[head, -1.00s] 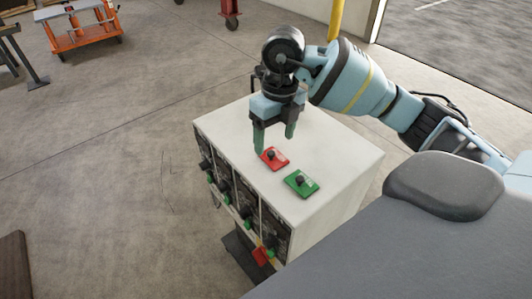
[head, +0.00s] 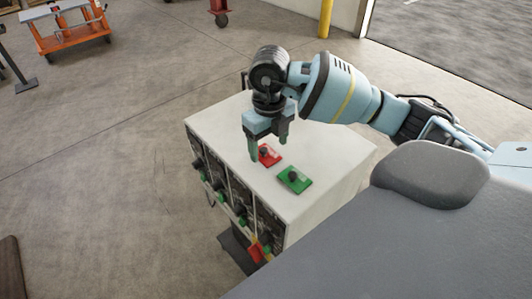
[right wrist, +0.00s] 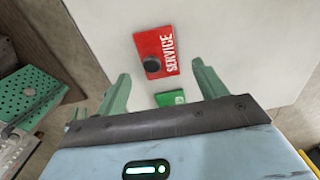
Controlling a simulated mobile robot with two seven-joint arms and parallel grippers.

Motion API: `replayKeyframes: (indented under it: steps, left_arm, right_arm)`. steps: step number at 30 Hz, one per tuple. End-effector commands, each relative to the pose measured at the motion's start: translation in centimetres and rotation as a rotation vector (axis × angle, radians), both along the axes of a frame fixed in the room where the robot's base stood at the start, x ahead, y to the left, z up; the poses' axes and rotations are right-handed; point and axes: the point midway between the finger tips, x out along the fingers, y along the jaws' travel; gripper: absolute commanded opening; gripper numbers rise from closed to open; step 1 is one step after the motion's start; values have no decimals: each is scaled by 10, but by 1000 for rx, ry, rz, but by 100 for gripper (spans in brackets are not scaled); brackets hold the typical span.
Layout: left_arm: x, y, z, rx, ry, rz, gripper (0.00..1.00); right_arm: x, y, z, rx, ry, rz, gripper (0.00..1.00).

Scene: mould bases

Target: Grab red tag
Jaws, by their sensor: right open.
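The red tag (head: 270,157) lies flat on the white top of the cabinet (head: 330,155), with a round black knob on it. In the right wrist view the red tag (right wrist: 172,42) reads "SERVICE" and lies just beyond the fingertips. A green tag (head: 297,184) with a similar black knob lies beside it; it shows partly in the right wrist view (right wrist: 168,98), between the fingers and cut off by the gripper body. My right gripper (head: 268,151) is open and empty, fingers pointing down above the cabinet top near the red tag. My left gripper is out of view.
The cabinet's front has several dark panels with knobs and green pieces, and another red tag (head: 257,252) low down. An orange cart (head: 72,35) stands far back left. A yellow post (head: 325,18) stands at the back. The floor left of the cabinet is clear.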

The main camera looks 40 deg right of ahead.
Motion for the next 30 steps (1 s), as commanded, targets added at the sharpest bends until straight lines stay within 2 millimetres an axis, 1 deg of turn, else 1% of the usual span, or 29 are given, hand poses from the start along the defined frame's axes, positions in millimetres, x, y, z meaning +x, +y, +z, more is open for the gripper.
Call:
replayKeyframes:
  steps: [3, 5, 13, 14, 24, 30]
  left_arm:
    - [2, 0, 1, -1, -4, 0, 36]
    - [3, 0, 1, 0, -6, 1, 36]
    - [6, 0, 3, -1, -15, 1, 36]
    - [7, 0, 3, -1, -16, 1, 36]
    - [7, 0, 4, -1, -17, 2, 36]
    - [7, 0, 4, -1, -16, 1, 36]
  right_arm:
    - [0, 0, -14, 0, 1, -1, 71]
    - [0, 0, -19, 1, -1, -1, 71]
    - [0, 0, -21, 1, -2, 0, 71]
    - [0, 0, -21, 1, -2, 0, 68]
    - [0, 0, -21, 1, -2, 0, 24]
    - [0, 0, -21, 1, -2, 0, 22]
